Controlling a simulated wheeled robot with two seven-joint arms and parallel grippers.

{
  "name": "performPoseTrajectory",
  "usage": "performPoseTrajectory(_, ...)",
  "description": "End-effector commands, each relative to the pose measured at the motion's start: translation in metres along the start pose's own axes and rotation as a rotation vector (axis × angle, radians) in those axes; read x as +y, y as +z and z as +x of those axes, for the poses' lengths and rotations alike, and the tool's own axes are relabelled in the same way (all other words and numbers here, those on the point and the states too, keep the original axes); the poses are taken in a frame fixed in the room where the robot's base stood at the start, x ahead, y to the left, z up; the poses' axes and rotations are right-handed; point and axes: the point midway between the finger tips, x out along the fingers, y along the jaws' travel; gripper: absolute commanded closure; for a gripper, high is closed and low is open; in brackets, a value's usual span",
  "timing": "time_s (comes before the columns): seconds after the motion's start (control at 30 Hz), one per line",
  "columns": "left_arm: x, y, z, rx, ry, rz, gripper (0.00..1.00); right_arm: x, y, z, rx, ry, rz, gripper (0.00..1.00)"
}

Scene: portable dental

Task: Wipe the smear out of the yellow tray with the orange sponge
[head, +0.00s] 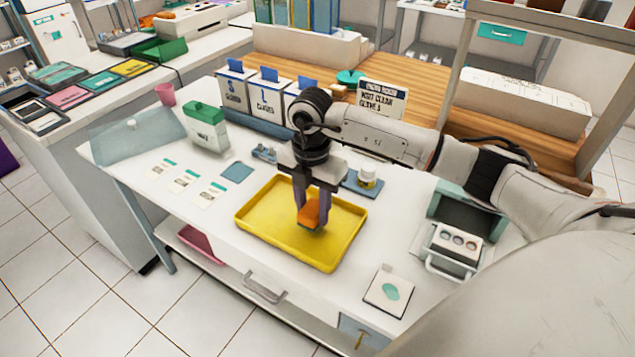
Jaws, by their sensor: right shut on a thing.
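The yellow tray (262,236) lies on the white table, near its front edge. My right gripper (314,218) points down over the right part of the tray. It is shut on the orange sponge (311,213), which sits between its fingers. The sponge is low over the tray floor; I cannot tell whether it touches. I see no smear on the visible tray floor; the gripper and sponge hide part of it. My left gripper is not in view.
A white box with a green lid (206,129) and small cards (186,181) stand left of the tray. A small jar (367,178) is behind it on a blue mat. A white square with a green oval (389,291) and a teal case (458,212) are at the right.

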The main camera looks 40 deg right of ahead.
Motion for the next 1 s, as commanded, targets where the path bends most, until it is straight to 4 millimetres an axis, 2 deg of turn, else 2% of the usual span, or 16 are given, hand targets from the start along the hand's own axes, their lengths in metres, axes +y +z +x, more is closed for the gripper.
performPoseTrajectory(0.2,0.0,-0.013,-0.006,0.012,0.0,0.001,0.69,0.001,0.0,-0.023,0.0,0.003,-0.002,0.87)
performPoseTrajectory(0.5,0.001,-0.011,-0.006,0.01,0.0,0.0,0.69,0.002,-0.001,-0.045,0.0,0.004,-0.003,0.87)
performPoseTrajectory(1.0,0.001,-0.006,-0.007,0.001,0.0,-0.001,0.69,0.002,-0.001,-0.048,0.0,0.003,-0.003,0.87)
